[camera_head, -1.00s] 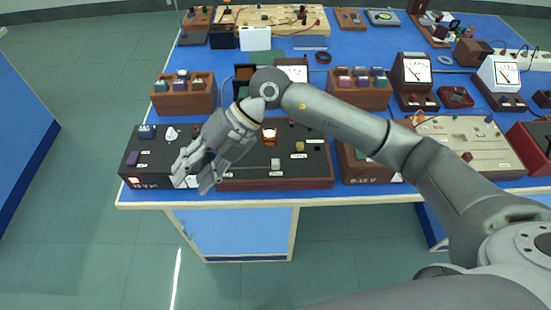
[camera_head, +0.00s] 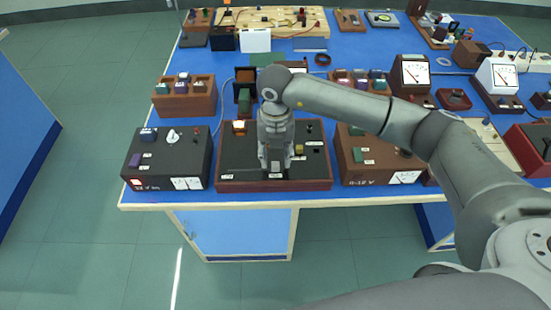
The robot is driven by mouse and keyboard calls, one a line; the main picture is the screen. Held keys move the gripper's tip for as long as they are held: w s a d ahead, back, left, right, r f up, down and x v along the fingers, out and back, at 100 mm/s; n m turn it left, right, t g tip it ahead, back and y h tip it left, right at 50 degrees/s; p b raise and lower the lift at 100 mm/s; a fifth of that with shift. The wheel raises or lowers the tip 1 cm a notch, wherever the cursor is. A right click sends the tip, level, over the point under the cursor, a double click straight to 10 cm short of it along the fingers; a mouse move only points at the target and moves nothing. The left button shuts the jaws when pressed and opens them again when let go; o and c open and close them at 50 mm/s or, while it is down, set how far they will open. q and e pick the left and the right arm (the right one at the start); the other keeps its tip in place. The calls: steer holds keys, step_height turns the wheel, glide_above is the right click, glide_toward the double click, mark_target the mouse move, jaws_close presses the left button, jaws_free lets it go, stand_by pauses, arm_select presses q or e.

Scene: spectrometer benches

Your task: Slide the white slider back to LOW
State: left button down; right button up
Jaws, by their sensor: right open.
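The board with the slider is a dark panel in a reddish wooden frame (camera_head: 318,183) at the front edge of the blue bench. A slot runs along its front part, with a small pale label (camera_head: 227,177) at the slot's left end, too small to read. My right gripper (camera_head: 274,167) points down over the middle of this slot, fingers open. The white slider is not clearly visible; the fingers cover the place where it stood a second ago. I cannot tell whether they touch it. My left gripper is out of view.
A yellow knob (camera_head: 299,149) stands just right of my gripper. A dark power box (camera_head: 143,158) with a white knob is to the left, and a brown 0-12 V box (camera_head: 365,155) is to the right. Wooden cuvette blocks (camera_head: 185,98) stand behind.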

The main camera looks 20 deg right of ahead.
mark_target(275, 164)
steer(key=shift+f, duration=1.75)
jaws_close()
steer(key=shift+a, duration=0.1)
